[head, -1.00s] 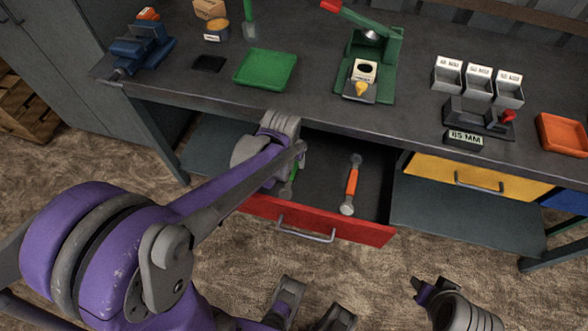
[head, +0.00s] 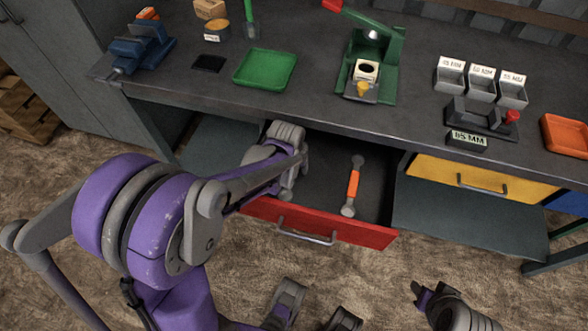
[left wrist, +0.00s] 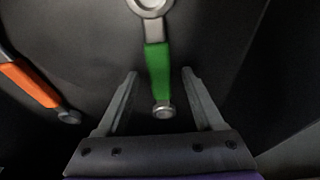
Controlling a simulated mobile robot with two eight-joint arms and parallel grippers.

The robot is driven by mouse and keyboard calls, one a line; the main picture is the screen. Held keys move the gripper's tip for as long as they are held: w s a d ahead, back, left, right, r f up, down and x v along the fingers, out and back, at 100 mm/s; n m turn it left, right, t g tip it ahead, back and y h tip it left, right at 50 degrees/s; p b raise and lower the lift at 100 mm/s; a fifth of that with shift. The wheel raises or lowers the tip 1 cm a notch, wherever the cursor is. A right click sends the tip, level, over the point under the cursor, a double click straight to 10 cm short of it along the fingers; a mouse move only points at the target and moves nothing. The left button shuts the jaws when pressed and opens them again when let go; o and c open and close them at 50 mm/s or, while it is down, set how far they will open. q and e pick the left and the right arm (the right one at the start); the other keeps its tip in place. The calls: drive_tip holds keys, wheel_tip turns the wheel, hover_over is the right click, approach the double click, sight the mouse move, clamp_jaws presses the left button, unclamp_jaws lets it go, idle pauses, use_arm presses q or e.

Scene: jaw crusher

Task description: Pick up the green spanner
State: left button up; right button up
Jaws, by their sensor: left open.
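The green spanner (left wrist: 157,68) lies in the open red drawer. In the left wrist view it runs lengthwise, its ring end at the top and its small round end between my fingers. My left gripper (left wrist: 159,76) is open, one finger on each side of the spanner's lower part, with gaps on both sides. In the head view my left gripper (head: 285,170) is down in the drawer's left part, and my arm hides the green spanner. At the bottom right, a grey and purple part of me shows; its jaws cannot be made out.
An orange spanner (head: 353,184) lies to the right in the same red drawer (head: 345,232). The workbench (head: 215,95) overhangs the drawer's back. A green tray (head: 265,68) and a green press (head: 385,70) stand on top. The drawer floor between the spanners is clear.

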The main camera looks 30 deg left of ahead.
use_arm(q)
drive_tip(key=shift+f, duration=0.1)
clamp_jaws()
idle(0.5)
